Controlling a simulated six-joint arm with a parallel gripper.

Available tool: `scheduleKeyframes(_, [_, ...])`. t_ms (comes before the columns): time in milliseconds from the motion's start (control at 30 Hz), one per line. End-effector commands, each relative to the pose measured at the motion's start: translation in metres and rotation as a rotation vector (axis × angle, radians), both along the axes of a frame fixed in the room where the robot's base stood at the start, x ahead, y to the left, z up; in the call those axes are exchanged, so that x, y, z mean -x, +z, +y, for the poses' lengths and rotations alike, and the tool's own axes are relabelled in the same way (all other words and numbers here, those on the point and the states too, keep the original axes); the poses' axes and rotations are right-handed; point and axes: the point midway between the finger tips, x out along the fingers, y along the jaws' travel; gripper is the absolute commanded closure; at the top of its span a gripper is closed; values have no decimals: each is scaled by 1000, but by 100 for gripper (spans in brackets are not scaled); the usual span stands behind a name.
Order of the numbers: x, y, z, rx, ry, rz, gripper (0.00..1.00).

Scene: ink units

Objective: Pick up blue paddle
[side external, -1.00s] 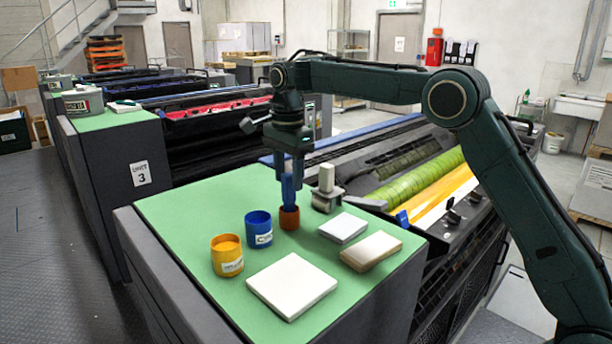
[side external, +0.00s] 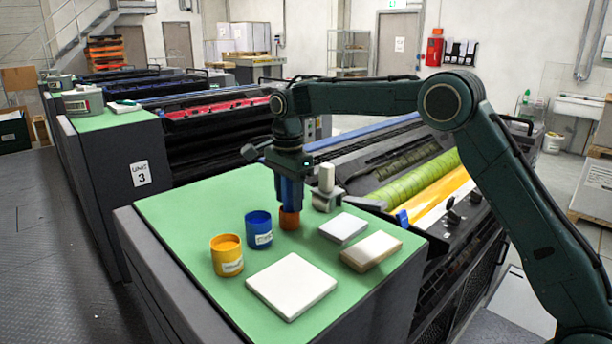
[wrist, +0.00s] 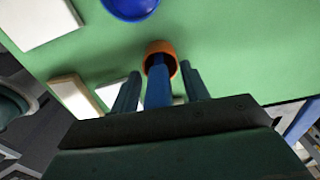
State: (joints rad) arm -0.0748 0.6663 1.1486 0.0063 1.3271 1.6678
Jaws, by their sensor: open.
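The blue paddle (wrist: 158,85) stands in a small orange cup (side external: 290,219) on the green worktop. In the side view its upper part (side external: 291,192) shows between my fingers. My gripper (side external: 291,198) points down from above, with its fingers low around the paddle, just above the cup. In the wrist view my gripper (wrist: 160,82) is open, one finger on each side of the paddle, with a gap showing on both sides. The orange cup also shows in the wrist view (wrist: 160,46), around the paddle's lower end.
A blue tin (side external: 259,231) and a yellow tin (side external: 227,257) stand left of the cup. A white slab (side external: 291,287), a small white pad (side external: 343,228) and a tan-sided block (side external: 371,251) lie nearby. A grey stamp-like tool (side external: 327,188) stands close behind the cup.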

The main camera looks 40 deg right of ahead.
Motion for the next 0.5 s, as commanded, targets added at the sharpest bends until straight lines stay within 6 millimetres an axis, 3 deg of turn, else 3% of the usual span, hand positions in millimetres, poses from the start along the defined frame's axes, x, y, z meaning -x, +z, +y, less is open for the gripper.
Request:
scheduleKeyframes(133, [0,0,0,0,0,0,56])
scheduleKeyframes(367, [0,0,0,0,0,0,100])
scheduleKeyframes(500, [0,0,0,0,0,-1,100])
